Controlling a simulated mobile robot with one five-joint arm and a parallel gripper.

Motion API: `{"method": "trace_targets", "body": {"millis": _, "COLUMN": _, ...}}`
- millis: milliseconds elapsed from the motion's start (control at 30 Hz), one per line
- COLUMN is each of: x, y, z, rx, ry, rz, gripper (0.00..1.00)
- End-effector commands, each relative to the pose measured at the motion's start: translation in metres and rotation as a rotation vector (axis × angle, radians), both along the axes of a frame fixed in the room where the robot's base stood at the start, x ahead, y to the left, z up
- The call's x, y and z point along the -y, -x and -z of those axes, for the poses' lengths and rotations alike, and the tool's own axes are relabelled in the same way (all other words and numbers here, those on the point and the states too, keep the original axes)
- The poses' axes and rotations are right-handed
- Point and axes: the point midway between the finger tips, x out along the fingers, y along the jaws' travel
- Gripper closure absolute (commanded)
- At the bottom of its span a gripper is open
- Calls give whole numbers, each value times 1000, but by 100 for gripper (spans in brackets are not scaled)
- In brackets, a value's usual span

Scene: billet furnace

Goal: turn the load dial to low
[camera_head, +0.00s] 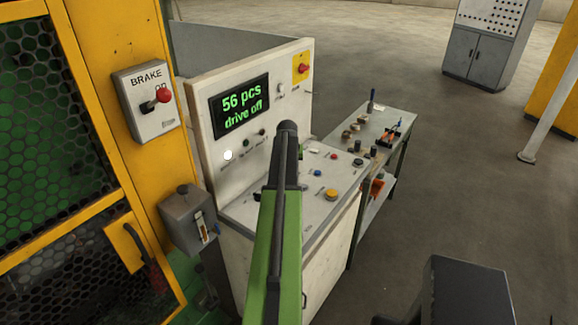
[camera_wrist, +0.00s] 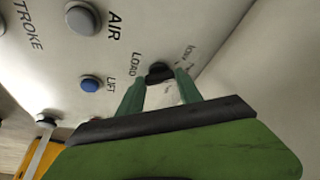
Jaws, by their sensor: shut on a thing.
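The load dial (camera_wrist: 160,70) is a small black knob beside the word LOAD on the pale panel in the wrist view. Small print lies to its right, too small to read surely, so I cannot tell which setting it points to. My gripper (camera_wrist: 159,80) has its two green fingers on either side of the dial and is shut on it. In the head view my green arm reaches over the control console (camera_head: 322,215); the gripper and the dial are hidden behind it.
In the wrist view a blue LIFT button (camera_wrist: 91,83) and a grey AIR button (camera_wrist: 82,18) sit close by. In the head view the upright panel carries a display (camera_head: 240,106) reading "56 pcs drive off". A brake box (camera_head: 148,103) and a workbench (camera_head: 395,128) flank the console.

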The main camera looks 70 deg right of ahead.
Motion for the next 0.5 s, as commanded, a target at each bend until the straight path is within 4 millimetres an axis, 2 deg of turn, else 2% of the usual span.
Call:
{"method": "trace_targets", "body": {"millis": 200, "x": -1, "y": 4, "z": 1, "rx": -2, "ry": -7, "rz": -133, "gripper": 99}}
{"method": "trace_targets", "body": {"millis": 500, "x": -1, "y": 5, "z": 1, "rx": -4, "ry": -7, "rz": -234, "gripper": 99}}
